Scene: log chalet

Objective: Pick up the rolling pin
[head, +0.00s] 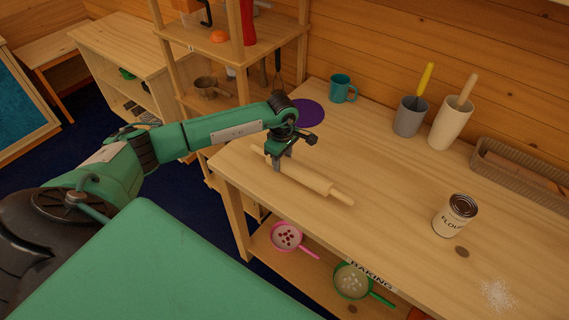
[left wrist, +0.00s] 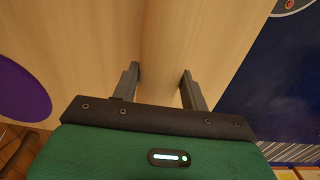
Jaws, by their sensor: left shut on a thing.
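The pale wooden rolling pin (head: 318,182) lies slantwise along the left front edge of the wooden worktable (head: 390,150). One handle points to the back left, the other to the front right. My left gripper (head: 281,164) reaches down over it from above and is shut on the pin's body near its back-left end. In the left wrist view the two dark fingers (left wrist: 160,88) stand on either side of pale wood. I cannot tell whether the pin touches the tabletop or is just above it. My right gripper is not in view.
A flour can (head: 455,216) stands right of the pin. A teal mug (head: 342,88), a purple disc (head: 307,112), two utensil holders (head: 410,116) and a long basket (head: 520,174) are farther back. Pans (head: 288,237) sit on the shelf below. The table's middle is clear.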

